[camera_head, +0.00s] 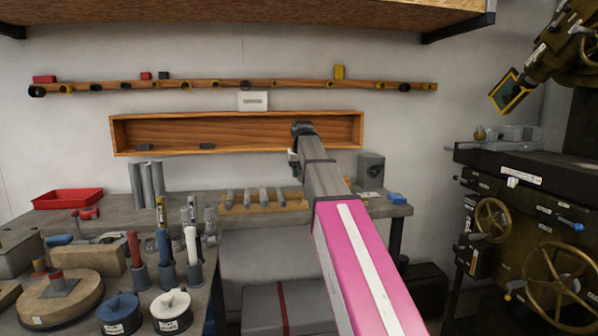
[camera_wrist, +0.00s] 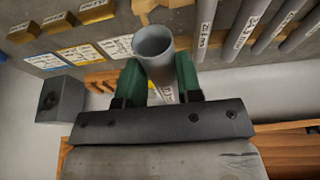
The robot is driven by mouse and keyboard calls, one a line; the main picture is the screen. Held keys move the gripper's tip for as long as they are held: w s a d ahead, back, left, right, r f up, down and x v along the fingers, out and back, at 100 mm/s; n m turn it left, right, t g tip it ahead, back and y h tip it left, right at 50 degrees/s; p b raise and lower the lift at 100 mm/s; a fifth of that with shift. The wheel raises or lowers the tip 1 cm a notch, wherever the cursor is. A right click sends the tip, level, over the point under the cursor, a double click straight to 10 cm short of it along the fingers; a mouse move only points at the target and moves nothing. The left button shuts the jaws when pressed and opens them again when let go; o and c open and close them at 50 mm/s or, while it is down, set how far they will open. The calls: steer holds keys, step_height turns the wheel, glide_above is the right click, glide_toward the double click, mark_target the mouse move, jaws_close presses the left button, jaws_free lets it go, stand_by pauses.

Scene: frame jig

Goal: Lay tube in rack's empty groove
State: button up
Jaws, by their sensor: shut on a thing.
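A hollow grey tube (camera_wrist: 155,62) is clamped between the green fingers of my gripper (camera_wrist: 160,78) in the wrist view, its open end visible. In the head view, my gripper (camera_head: 294,162) is largely hidden behind my arm, in front of the wooden wall shelf, and the held tube cannot be made out. The wooden rack (camera_head: 296,203) lies on the bench below, with several grey tubes side by side on it. Its bare wood shows at the right end, and part of it shows at the top of the wrist view (camera_wrist: 148,7); the empty groove is not clear.
The wooden wall shelf (camera_head: 235,131) stands behind my arm. A grey box (camera_head: 371,172) sits on the bench to the rack's right. A red tray (camera_head: 68,198) is at far left.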

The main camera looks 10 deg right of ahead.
steer(key=shift+f, duration=5.05)
steer(key=o, duration=1)
steer(key=shift+r, duration=4.45)
